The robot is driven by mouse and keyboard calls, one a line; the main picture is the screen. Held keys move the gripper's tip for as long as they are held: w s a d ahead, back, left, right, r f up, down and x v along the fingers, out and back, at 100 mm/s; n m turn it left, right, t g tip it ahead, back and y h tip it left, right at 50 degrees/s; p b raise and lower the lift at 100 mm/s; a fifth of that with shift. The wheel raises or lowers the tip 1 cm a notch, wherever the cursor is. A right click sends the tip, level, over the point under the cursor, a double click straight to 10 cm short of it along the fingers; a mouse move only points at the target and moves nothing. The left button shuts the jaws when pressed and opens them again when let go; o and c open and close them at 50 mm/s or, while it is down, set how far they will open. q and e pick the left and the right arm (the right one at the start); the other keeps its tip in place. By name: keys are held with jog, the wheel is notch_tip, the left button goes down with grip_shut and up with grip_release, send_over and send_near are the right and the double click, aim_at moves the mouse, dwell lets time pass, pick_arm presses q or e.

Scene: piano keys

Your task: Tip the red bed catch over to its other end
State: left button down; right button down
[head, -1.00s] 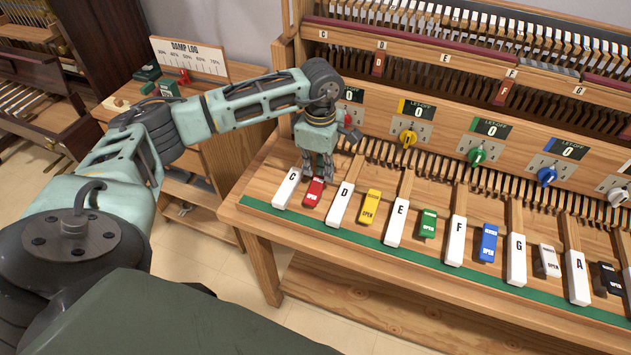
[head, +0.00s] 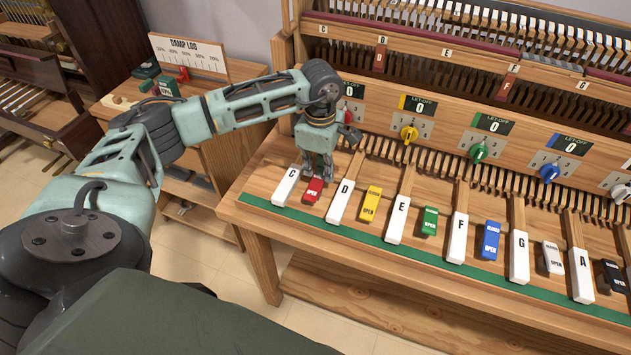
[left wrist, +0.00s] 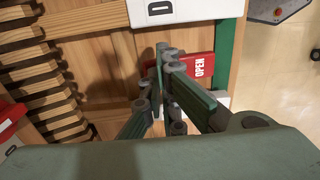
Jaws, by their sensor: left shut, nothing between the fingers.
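The red bed catch (head: 313,190) lies on the wooden key bed between the white C key (head: 287,186) and D key (head: 341,203). Its near end shows the word OPEN; its far end is hidden behind my left gripper (head: 319,173). That gripper points down over the catch's far part, shut and empty. In the left wrist view the closed fingertips (left wrist: 164,56) are beside or over the red catch (left wrist: 203,66), partly covering it. I cannot tell whether they touch it. My right gripper is not in view.
Yellow (head: 370,204), green (head: 429,221), blue (head: 490,240), white and black catches stand between the other keys. A row of let-off knobs, red, yellow (head: 409,134), green and blue, is on the panel behind. A green strip (head: 400,243) edges the bed.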

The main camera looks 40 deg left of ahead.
aim_at(319, 177)
pick_arm(q)
jog(key=shift+f, duration=0.3)
jog(key=shift+r, duration=0.15)
jog(key=shift+r+p, duration=1.9)
jog(key=shift+r, duration=1.55)
